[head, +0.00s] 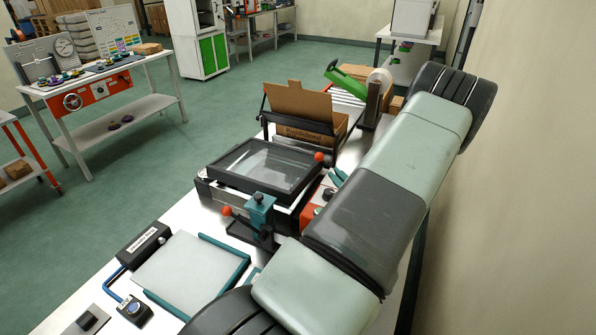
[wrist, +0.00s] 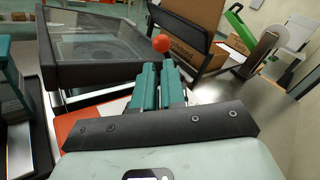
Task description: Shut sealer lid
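The sealer (head: 205,192) stands on the bench in the middle of the head view. Its lid (head: 265,167), a black frame around a clear pane, sits over the base, slightly raised and tilted. In the wrist view the lid (wrist: 95,72) fills the upper left, with a gap below its near edge. An orange ball knob (head: 318,157) is at the lid's right corner; the knob also shows in the wrist view (wrist: 161,43). My gripper (wrist: 160,66) has its teal fingers together, nothing seen between them, tips just below the knob in the picture. Contact cannot be told.
An open cardboard box (head: 300,105) sits in a black holder behind the sealer. A tape dispenser (head: 375,95) and a green-handled tool (head: 345,80) are beyond it. A teal post (head: 260,210) stands at the sealer's front. A pale plate (head: 190,272) lies nearer. A wall is at right.

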